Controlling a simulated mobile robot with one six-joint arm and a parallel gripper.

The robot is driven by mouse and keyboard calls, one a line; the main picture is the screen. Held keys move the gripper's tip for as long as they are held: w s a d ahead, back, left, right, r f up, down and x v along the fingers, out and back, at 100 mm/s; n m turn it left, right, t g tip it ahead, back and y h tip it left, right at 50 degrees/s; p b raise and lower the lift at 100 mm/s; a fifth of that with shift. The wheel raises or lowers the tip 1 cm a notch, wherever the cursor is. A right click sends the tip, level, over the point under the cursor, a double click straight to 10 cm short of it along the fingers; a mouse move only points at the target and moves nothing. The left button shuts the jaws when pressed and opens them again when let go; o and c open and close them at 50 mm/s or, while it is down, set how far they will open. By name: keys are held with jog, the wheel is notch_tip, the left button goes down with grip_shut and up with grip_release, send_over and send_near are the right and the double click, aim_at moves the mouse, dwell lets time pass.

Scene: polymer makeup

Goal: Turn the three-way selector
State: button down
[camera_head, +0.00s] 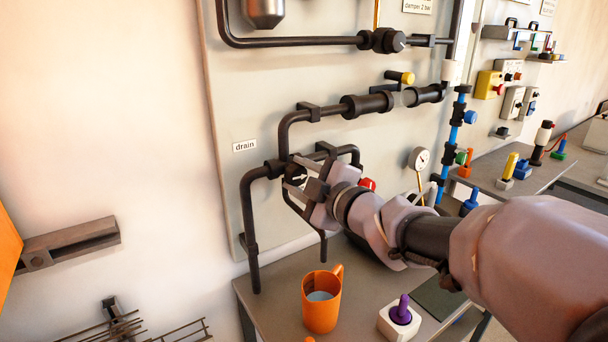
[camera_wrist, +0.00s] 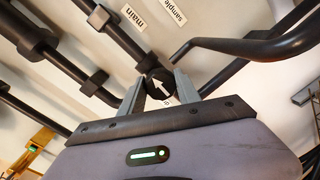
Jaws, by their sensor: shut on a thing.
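The three-way selector is a round black knob with a white arrow, set where black pipes meet on the wall panel; it shows in the head view (camera_head: 297,179) and in the wrist view (camera_wrist: 158,86). My gripper (camera_head: 291,187) reaches it from the right in the head view. In the wrist view my gripper (camera_wrist: 158,92) has one grey finger on each side of the knob and is shut on it. The arrow points up and slightly left in the wrist view. Labels "main" (camera_wrist: 134,16) and "sample" (camera_wrist: 175,11) are beyond it; a label near the knob is partly hidden.
A "drain" label (camera_head: 244,145) is on the panel left of the selector. An orange jug (camera_head: 322,312) with pale contents stands on the bench below. A purple-topped piece in a white block (camera_head: 399,324) stands right of it. A gauge (camera_head: 419,158) and blue valve line (camera_head: 455,130) are at right.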

jog(key=shift+f+n, duration=0.25)
jog(key=shift+n, duration=0.15)
jog(key=c, duration=0.9)
grip_release()
jog(key=shift+a, duration=0.1)
jog(key=shift+r, duration=0.1)
